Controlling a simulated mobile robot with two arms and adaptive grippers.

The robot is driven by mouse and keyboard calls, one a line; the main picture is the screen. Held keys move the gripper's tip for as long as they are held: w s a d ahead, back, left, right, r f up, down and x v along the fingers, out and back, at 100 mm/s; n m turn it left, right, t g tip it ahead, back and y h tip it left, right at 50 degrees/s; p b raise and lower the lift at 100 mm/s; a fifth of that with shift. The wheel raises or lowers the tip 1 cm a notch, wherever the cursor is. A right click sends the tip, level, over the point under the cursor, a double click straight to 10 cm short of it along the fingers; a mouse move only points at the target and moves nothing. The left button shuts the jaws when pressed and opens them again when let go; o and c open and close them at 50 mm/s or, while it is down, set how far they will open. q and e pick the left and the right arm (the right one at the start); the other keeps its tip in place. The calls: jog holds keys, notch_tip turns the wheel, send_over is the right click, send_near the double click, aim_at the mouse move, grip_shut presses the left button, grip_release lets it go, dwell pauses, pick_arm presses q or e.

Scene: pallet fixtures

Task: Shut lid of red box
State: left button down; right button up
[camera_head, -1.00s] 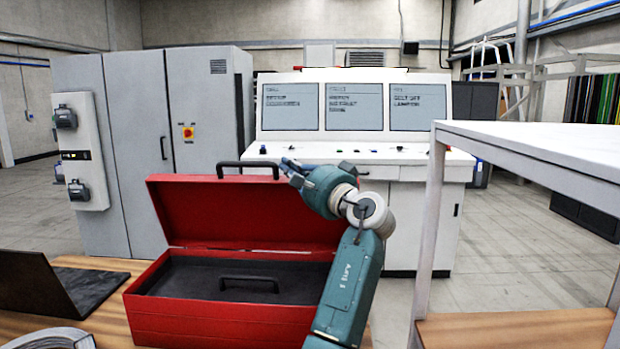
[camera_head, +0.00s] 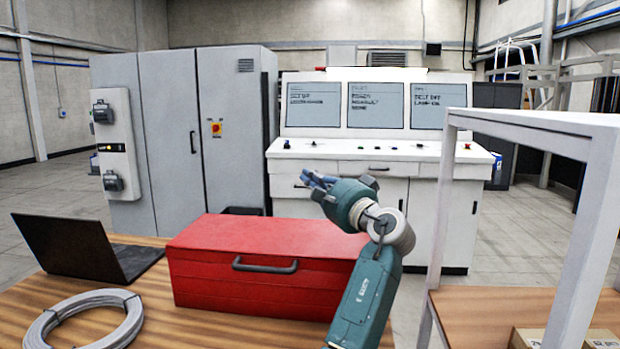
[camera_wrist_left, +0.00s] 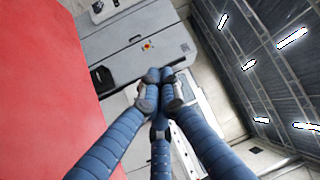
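The red box (camera_head: 215,285) sits on the wooden table in the head view. Its red lid (camera_head: 270,236) is down flat over it, and the dark handle (camera_head: 265,265) shows on the front side. No gap shows between lid and body. My left gripper (camera_head: 320,181) is in the air above and behind the right end of the box, apart from the lid. In the left wrist view its blue fingers (camera_wrist_left: 158,78) come together at the tips with nothing between them. The red lid (camera_wrist_left: 45,75) fills the left of that view. My right gripper is out of view.
An open laptop (camera_head: 80,250) and a grey cable coil (camera_head: 85,318) are on the table (camera_head: 150,295) left of the box. A white-framed shelf (camera_head: 540,125) stands on the right. A control console (camera_head: 375,160) and grey cabinets (camera_head: 235,130) stand behind.

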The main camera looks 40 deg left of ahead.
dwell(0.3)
pick_arm(q)
jog(key=v, duration=1.2)
